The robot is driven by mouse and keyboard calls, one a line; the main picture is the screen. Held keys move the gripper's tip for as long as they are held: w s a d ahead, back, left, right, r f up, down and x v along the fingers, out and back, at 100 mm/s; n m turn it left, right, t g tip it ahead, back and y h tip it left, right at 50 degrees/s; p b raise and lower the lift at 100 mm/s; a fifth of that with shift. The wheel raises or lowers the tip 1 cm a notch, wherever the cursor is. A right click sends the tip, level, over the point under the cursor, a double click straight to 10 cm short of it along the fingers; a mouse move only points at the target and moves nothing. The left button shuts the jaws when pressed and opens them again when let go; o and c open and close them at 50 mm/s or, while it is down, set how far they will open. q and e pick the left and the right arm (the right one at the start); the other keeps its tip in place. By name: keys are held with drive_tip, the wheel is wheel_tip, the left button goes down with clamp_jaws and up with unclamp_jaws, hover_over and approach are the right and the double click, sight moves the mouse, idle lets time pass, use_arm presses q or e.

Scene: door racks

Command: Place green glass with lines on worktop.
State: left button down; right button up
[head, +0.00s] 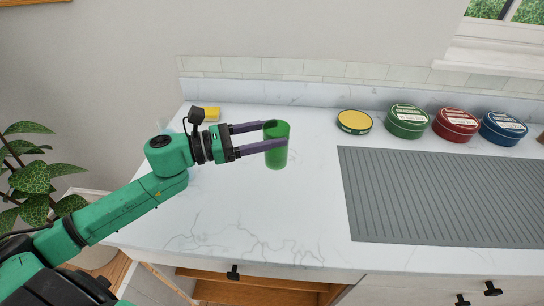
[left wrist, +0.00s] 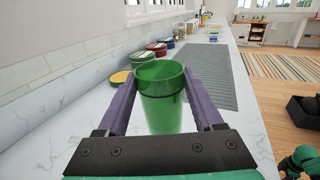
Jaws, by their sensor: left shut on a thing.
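The green glass (head: 277,156) is translucent and upright, over the left part of the white marbled worktop (head: 262,215). My left gripper (head: 268,134) reaches in from the left and is shut on the glass, one purple finger on each side near its upper part. In the left wrist view the glass (left wrist: 163,100) stands between the two fingers, with a dark line around it. I cannot tell whether its base touches the worktop. My right gripper is not in the head view; a green piece of arm shows at the lower right of the left wrist view.
A ribbed grey mat (head: 440,195) lies right of the glass. Behind it stand a yellow-topped tin (head: 354,121), a green tin (head: 407,121), a red tin (head: 455,125) and a blue tin (head: 502,128). A yellow sponge-like block (head: 211,114) lies at the back left. The worktop around the glass is clear.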

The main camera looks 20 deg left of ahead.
sight(269, 163)
use_arm(q)
wheel_tip(269, 163, down, 8)
drive_tip(key=shift+s+f+p, duration=0.15)
drive_tip(key=shift+p, duration=0.25)
drive_tip(key=shift+f, duration=0.25)
drive_tip(key=shift+d+f, duration=0.1)
drive_tip(key=shift+c, duration=0.2)
unclamp_jaws()
drive_tip(key=shift+r, duration=0.25)
drive_tip(key=b+v, duration=0.2)
drive_tip(key=v, duration=1)
drive_tip(key=shift+f+b, duration=0.1)
drive_tip(key=shift+b, duration=0.3)
